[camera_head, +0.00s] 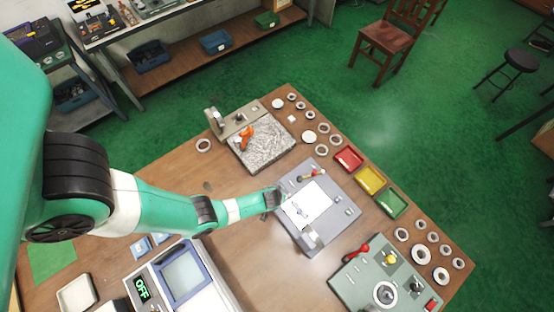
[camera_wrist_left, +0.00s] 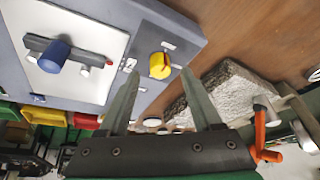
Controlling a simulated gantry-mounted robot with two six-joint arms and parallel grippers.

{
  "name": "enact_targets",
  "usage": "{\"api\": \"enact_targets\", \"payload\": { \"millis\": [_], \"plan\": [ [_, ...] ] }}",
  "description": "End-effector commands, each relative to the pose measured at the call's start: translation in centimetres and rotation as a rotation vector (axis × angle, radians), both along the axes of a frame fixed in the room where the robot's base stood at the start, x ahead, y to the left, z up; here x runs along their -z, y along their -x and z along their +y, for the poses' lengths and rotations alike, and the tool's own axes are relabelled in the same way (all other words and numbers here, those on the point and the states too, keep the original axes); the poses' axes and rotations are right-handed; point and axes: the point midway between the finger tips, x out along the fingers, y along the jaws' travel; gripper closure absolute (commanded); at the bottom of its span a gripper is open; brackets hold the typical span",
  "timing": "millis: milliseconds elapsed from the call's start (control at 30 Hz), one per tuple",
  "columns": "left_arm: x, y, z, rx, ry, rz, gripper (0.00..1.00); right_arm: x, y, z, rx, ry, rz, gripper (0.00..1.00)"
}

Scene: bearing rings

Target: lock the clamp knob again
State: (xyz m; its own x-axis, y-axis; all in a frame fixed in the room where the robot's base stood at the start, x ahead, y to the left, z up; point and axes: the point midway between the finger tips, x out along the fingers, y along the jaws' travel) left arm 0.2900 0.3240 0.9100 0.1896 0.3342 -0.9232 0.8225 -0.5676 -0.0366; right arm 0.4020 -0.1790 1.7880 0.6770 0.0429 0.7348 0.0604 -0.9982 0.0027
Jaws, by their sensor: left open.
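A yellow knob (camera_wrist_left: 160,65), apparently the clamp knob, sits near a corner of the grey fixture (camera_head: 341,228). It shows in the left wrist view beside small labels too small to read. In the head view my arm hides it. My left gripper (camera_wrist_left: 162,78) is open and empty, and the knob appears between and just past its fingertips. I see no contact. In the head view the left gripper (camera_head: 274,199) is over the fixture's left edge. A blue knob (camera_wrist_left: 54,56) on a grey bar stands on the fixture's white plate (camera_head: 313,200). My right gripper is not in view.
A granite slab (camera_head: 266,147) with an orange handle (camera_head: 247,132) stands behind the fixture. Red (camera_head: 348,158), yellow (camera_head: 370,179) and green (camera_head: 391,204) trays line the right. A grey-green device (camera_head: 352,275) stands in front right. Several rings lie along the table's right edge.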

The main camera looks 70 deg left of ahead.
Motion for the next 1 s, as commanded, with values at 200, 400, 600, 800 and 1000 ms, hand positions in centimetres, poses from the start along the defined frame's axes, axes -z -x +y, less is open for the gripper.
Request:
{"api": "enact_targets", "payload": {
  "millis": [200,400,600,800,1000],
  "plan": [
    [2.19,-0.43,0.75,-0.001,0.0,0.0,0.34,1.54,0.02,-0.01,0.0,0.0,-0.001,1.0],
    [2.09,-0.49,0.79,-0.001,0.001,-0.001,0.34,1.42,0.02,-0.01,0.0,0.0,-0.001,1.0],
    [2.1,-0.47,0.78,-0.001,0.001,-0.001,0.59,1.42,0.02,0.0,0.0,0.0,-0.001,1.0],
    [2.11,-0.46,0.77,0.0,0.001,-0.001,0.95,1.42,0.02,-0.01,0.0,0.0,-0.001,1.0],
    [2.11,-0.45,0.77,0.0,0.001,-0.001,1.0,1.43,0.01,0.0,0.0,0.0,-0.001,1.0]
  ]
}}
